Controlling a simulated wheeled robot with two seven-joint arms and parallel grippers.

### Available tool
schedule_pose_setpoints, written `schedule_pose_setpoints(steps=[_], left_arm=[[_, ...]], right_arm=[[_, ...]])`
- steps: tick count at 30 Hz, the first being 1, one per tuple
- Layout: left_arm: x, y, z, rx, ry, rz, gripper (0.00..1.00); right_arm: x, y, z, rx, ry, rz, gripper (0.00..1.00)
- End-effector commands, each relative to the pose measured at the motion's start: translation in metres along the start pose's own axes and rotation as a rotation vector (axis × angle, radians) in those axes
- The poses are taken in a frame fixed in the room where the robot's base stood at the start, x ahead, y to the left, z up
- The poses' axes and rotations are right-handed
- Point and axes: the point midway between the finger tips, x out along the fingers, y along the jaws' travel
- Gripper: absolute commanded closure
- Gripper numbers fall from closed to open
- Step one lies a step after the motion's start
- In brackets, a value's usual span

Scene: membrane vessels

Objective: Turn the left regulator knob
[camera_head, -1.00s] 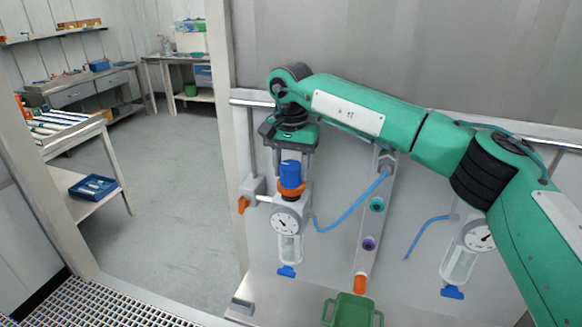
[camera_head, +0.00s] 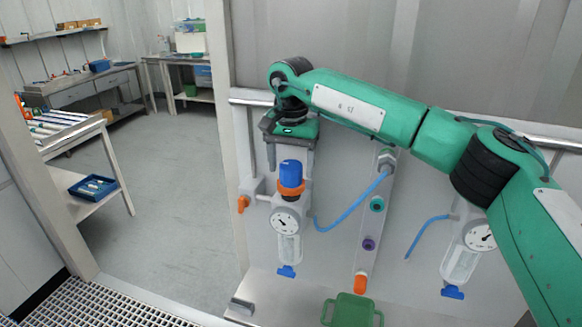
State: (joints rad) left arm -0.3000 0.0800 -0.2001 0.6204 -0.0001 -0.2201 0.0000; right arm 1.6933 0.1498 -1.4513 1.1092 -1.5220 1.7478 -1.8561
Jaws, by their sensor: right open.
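The left regulator has a blue knob (camera_head: 291,173) on an orange collar (camera_head: 291,188). Its round dial gauge (camera_head: 285,221) and clear bowl hang below. My right gripper (camera_head: 290,158) points down from the end of my green arm, directly above the blue knob. Its two grey fingers are apart and empty. Their tips sit near the top of the knob, one to each side as seen here; whether they touch it I cannot tell. My left gripper is not in view.
An orange-handled valve (camera_head: 243,204) sticks out left of the regulator. A blue hose (camera_head: 352,208) curves to its right. A second regulator gauge (camera_head: 481,237) stands at the right, partly behind my arm. A green tray (camera_head: 352,308) lies below on the ledge.

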Motion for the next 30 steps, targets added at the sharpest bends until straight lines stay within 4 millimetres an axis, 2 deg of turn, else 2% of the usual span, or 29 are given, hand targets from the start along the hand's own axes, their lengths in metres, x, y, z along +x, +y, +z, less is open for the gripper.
schedule_pose_setpoints(steps=[7, 15, 21, 30], left_arm=[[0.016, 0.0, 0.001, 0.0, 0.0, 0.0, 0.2], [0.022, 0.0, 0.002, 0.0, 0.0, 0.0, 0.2], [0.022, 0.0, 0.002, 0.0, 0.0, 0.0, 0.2], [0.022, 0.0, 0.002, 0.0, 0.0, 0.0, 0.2]], right_arm=[[-0.05, -0.001, 0.0, 0.002, 0.005, -0.004, 0.31], [-0.107, -0.001, 0.0, 0.001, 0.003, -0.002, 0.31], [-0.126, 0.0, 0.0, 0.0, 0.002, 0.0, 0.31], [-0.129, 0.0, 0.0, 0.0, 0.001, 0.0, 0.31]])
